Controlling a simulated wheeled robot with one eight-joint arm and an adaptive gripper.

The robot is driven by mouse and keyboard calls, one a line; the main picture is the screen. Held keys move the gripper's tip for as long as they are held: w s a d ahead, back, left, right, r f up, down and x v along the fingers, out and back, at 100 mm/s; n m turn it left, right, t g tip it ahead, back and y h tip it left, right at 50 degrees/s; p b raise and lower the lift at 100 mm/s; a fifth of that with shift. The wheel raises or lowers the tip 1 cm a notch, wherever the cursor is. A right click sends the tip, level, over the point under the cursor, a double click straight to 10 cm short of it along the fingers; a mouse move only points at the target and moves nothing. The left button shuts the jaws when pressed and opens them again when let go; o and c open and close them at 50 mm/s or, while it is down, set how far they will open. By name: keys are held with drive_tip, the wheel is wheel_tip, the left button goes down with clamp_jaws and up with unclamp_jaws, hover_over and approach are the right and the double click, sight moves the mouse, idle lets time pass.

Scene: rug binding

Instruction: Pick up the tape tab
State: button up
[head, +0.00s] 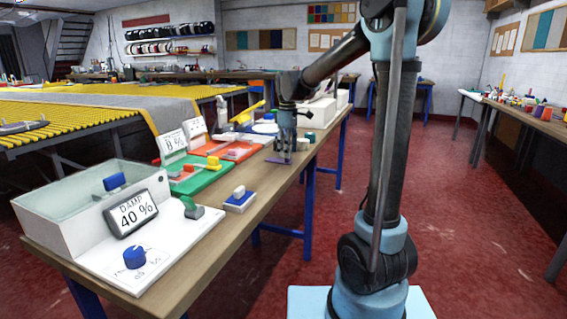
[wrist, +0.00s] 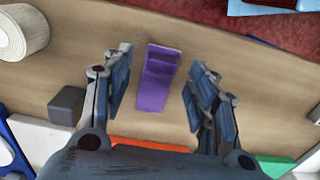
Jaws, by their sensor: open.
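A purple tab (wrist: 156,90), which looks like the tape tab, lies on the wooden bench top (wrist: 235,75) in the wrist view. It has a flat base with a raised block. My gripper (wrist: 161,62) points down at the bench, with its two fingers apart on either side of the tab. The gap between the fingers is empty except for the tab seen below, and no finger visibly touches it. In the head view my gripper (head: 284,150) is low over the bench, and a bit of purple (head: 278,160) shows at its tips, mostly hidden by the fingers.
A beige roll (wrist: 22,30) and a dark grey cube (wrist: 66,104) lie left of the gripper in the wrist view. In the head view, a damp-display box (head: 132,214) and a blue-white block (head: 240,200) stand nearer on the bench.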

drive_tip(key=shift+f, duration=1.4)
drive_tip(key=c, duration=1)
drive_tip(key=shift+r, duration=0.1)
